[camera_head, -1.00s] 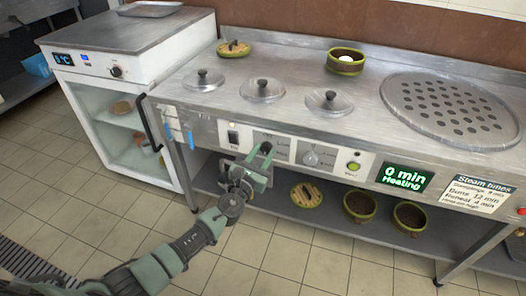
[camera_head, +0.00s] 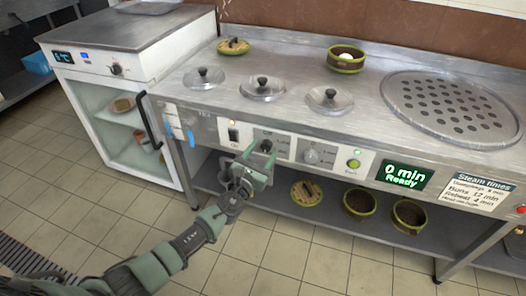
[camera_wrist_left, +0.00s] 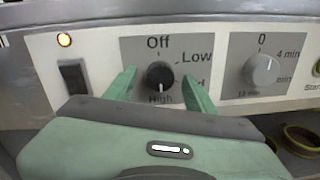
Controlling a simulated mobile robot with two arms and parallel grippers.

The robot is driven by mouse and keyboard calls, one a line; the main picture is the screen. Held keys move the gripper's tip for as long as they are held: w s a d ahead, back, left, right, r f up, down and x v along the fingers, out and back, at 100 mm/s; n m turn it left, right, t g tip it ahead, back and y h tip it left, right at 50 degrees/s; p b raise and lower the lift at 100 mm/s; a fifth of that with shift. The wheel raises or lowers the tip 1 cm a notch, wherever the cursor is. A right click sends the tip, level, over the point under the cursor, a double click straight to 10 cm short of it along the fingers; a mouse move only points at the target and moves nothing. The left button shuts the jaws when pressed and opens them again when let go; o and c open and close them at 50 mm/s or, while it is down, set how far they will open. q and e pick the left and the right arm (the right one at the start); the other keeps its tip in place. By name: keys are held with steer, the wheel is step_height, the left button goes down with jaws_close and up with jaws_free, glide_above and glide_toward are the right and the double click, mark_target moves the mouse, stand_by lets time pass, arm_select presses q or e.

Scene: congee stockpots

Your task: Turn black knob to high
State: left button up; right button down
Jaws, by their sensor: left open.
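The black knob (camera_wrist_left: 160,75) is on the counter's front panel, on a grey plate marked Off, Low, a partly hidden label and High. Its white pointer mark faces down, toward High. The knob also shows in the head view (camera_head: 266,146). My left gripper (camera_wrist_left: 160,90) is open, with one green finger on each side of the knob. In the wrist view gaps show between the fingers and the knob. In the head view the left gripper (camera_head: 257,163) is at the panel, just below the knob. My right gripper is not in view.
A black switch (camera_wrist_left: 74,77) with a lit orange lamp is left of the knob. A grey timer knob (camera_wrist_left: 262,70) is to the right. The display (camera_head: 404,176) reads "0 min Ready".

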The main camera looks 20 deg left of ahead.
arm_select(q)
steer(key=s+p, duration=0.1)
steer(key=s, duration=0.6)
steer(key=shift+s+a, duration=0.35)
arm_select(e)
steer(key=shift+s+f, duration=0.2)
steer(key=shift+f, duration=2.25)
